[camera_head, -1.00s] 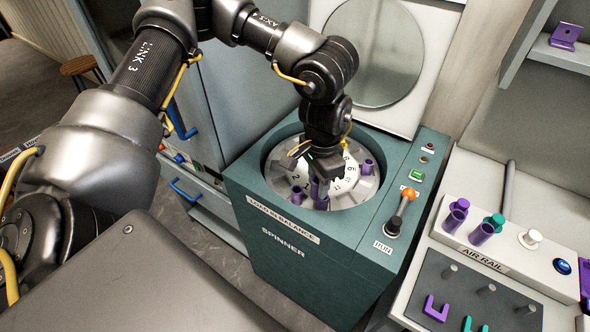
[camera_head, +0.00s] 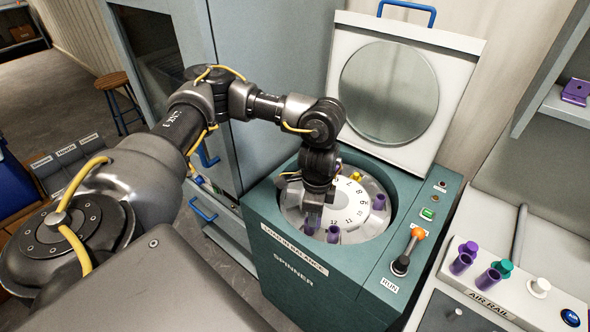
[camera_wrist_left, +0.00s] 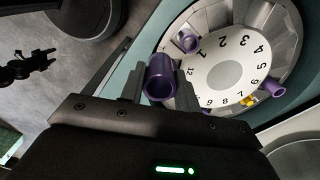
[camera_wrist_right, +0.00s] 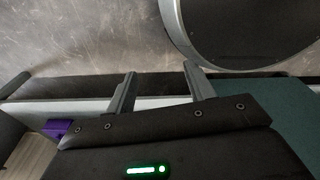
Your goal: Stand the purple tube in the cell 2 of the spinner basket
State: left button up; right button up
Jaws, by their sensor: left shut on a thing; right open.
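My left gripper (camera_head: 313,212) is over the front of the round spinner basket (camera_head: 293,208). In the left wrist view it is shut on a purple tube (camera_wrist_left: 160,82), whose open mouth faces the camera. In the head view my fingers mostly hide that tube. Two other purple tubes show at the basket's front (camera_head: 333,234) (camera_head: 309,228). One stands at the upper left in the left wrist view (camera_wrist_left: 187,41). Cell 2's numeral (camera_wrist_left: 221,41) is readable; I see no tube outward of it. My right gripper (camera_wrist_right: 160,90) is open and empty.
The spinner (camera_head: 310,285) has its lid (camera_head: 350,45) up. More purple tubes (camera_head: 378,202) and a yellow one (camera_head: 357,177) stand in the basket. The lever (camera_head: 410,250) rises at the right. The air rail (camera_head: 510,290) holds tubes farther right.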

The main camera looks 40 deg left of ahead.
pick_arm(q)
jog(key=w+a+f, duration=0.1)
jog(key=a+f, duration=0.1)
jog(key=a, duration=0.1)
jog(key=w+a+f, duration=0.2)
jog(key=a+f, duration=0.1)
jog(key=a, duration=0.1)
jog(key=w+a+f+b, duration=0.1)
jog(key=w+a+f, duration=0.1)
jog(key=a+f, duration=0.1)
jog(key=shift+w+a+f, duration=0.15)
jog(key=shift+a+f, duration=0.05)
jog(key=shift+a, duration=0.1)
jog(key=shift+w+a+f, duration=0.2)
jog(key=shift+a+f, duration=0.3)
jog(key=shift+f, duration=0.1)
notch_tip(320, 180, down, 2)
jog(key=shift+f, duration=0.2)
jog(key=shift+w+f+b, duration=0.15)
jog(key=shift+f+b, duration=0.15)
jog(key=shift+f, duration=0.05)
pick_arm(e)
jog(key=shift+s+d+f, duration=0.15)
jog(key=shift+s+f, duration=0.55)
jog(key=shift+f, duration=0.05)
